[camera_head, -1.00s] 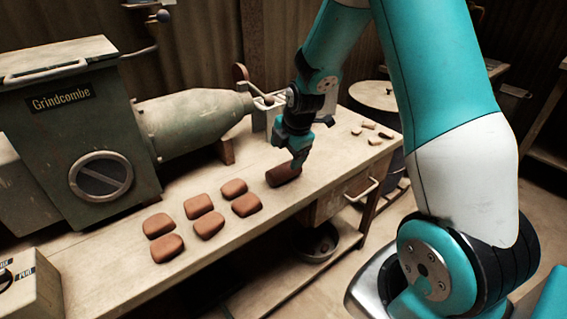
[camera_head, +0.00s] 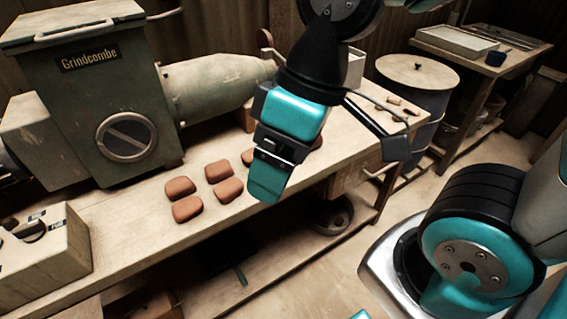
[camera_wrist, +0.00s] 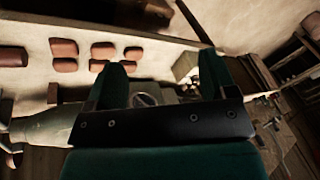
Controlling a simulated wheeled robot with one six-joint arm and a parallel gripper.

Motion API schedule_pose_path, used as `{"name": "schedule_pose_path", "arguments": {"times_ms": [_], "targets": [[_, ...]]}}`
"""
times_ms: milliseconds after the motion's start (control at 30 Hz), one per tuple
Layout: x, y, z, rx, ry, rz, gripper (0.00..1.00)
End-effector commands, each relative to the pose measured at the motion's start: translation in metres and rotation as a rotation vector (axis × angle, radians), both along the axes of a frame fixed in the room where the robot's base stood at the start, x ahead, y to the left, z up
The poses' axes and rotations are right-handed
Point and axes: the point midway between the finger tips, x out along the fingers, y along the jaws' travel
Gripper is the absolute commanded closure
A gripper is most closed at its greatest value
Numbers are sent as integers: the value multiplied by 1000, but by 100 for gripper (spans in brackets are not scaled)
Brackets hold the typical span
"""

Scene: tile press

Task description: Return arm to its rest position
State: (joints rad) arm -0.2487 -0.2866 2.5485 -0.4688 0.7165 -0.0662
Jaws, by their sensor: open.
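My gripper (camera_head: 268,178) hangs in front of the bench in the head view, raised clear of the bench top, and covers part of it. In the wrist view its two dark green fingers (camera_wrist: 165,80) stand wide apart with nothing held between them. Several reddish-brown clay pieces lie on the bench; one front piece (camera_head: 186,209) and one back piece (camera_head: 180,187) are at the left of the group. Some pieces are partly hidden behind my gripper. They also show in the wrist view (camera_wrist: 64,48).
The green Grindcombe machine (camera_head: 90,110) stands on the bench (camera_head: 120,247) at the left, with a switch box (camera_head: 45,262) in front. A drum (camera_head: 420,95) and a second table (camera_head: 480,55) stand at the right. The floor (camera_head: 330,285) in front is open.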

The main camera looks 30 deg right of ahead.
Motion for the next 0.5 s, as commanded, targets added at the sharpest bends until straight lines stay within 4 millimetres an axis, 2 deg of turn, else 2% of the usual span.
{"name": "schedule_pose_path", "arguments": {"times_ms": [100,367,500], "targets": [[-11,2,2,1,27,-26,22],[-11,2,3,2,28,-32,22],[-10,2,20,2,27,-33,22]]}}
